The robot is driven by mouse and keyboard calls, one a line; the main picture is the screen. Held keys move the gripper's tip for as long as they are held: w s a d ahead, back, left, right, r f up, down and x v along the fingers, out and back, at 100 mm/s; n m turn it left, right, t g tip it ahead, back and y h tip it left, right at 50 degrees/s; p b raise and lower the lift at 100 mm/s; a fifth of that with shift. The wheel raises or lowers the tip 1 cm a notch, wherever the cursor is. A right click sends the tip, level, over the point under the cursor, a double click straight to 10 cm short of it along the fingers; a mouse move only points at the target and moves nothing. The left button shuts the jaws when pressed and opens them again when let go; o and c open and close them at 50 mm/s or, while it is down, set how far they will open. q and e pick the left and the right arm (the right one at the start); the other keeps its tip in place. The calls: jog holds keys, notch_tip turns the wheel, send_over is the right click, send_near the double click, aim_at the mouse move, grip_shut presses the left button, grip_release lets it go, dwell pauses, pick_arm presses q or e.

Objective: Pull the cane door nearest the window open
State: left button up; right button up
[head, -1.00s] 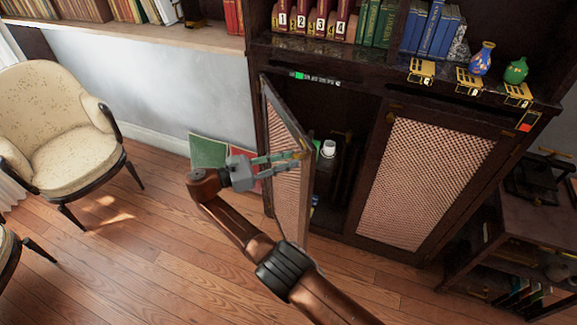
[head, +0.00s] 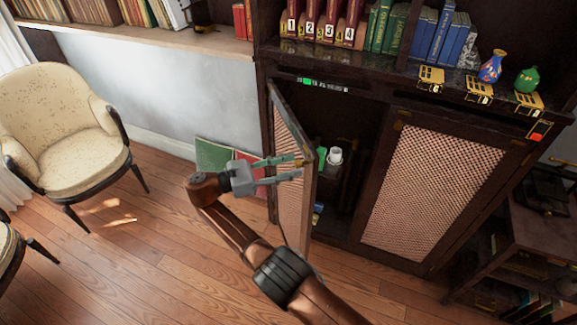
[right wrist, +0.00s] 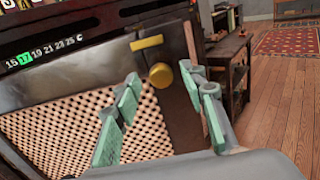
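The cane door nearest the window (head: 290,195) is the left one and stands swung outward, with the dark cupboard inside (head: 350,170) showing behind it. Its cane front (right wrist: 60,130) fills the left of the right wrist view. A brass knob (right wrist: 160,75) sits near its free edge, below a small brass plate (right wrist: 147,43). My right gripper (head: 302,168) is at that edge. Its green fingers (right wrist: 160,88) are spread, with the knob between them in the picture and a visible gap on each side. My left gripper is not in view.
The right cane door (head: 430,190) is shut. A cream armchair (head: 65,130) stands at left on the wooden floor. Green and red boards (head: 215,156) lean on the wall behind my gripper. A white-topped item (head: 335,156) is inside the cupboard. A dark side table (head: 540,230) stands at right.

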notch_tip(320, 180, up, 10)
dwell(0.8)
jog(key=shift+c, duration=0.4)
